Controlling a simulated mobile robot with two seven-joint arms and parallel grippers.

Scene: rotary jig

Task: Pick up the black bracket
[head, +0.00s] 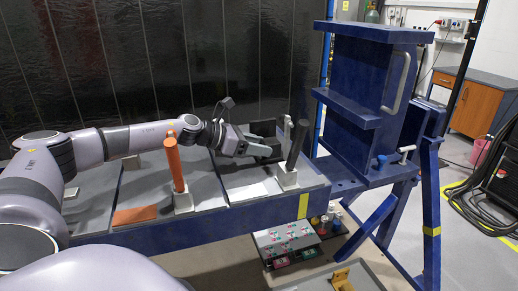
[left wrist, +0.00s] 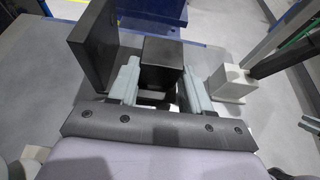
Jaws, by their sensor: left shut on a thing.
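The black bracket (head: 264,128) stands on the grey table section at the far right of the blue bench, in front of the dark curtain. My left gripper (head: 262,149) reaches it from the left and hides part of it in the head view. In the left wrist view the bracket shows as a dark block (left wrist: 161,62) between the two grey fingers of my left gripper (left wrist: 162,88), which are shut on it. An upright black plate (left wrist: 93,45) stands just left of the fingers; I cannot tell whether it joins the block.
A clamp with a black handle (head: 296,146) stands right of the gripper, and an orange-handled one (head: 176,165) at the front edge. An orange plate (head: 134,215) lies on the left section. The blue jig frame (head: 352,78) rises at right. A control box (head: 286,243) sits below the bench.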

